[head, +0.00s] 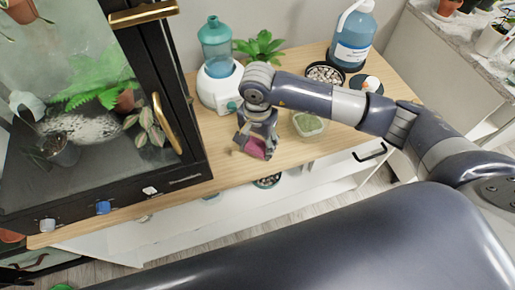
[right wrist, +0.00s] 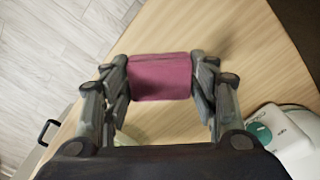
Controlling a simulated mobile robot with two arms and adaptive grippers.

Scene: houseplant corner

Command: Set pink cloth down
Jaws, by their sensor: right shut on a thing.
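The pink cloth (head: 256,148) is a small folded bundle low over the wooden cabinet top (head: 221,162), near its front edge. My right gripper (head: 248,146) points down and is shut on the cloth. In the right wrist view the cloth (right wrist: 160,77) sits between both fingers of the right gripper (right wrist: 160,80), with wood behind it. I cannot tell whether the cloth touches the wood. My left gripper is not in view.
A black glass terrarium (head: 190,150) stands left. A white and teal humidifier (head: 218,72) is behind the gripper. A green-filled tub (head: 308,124), a pebble dish (head: 325,73) and a blue jug (head: 353,38) stand right. Bare wood lies between terrarium and gripper.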

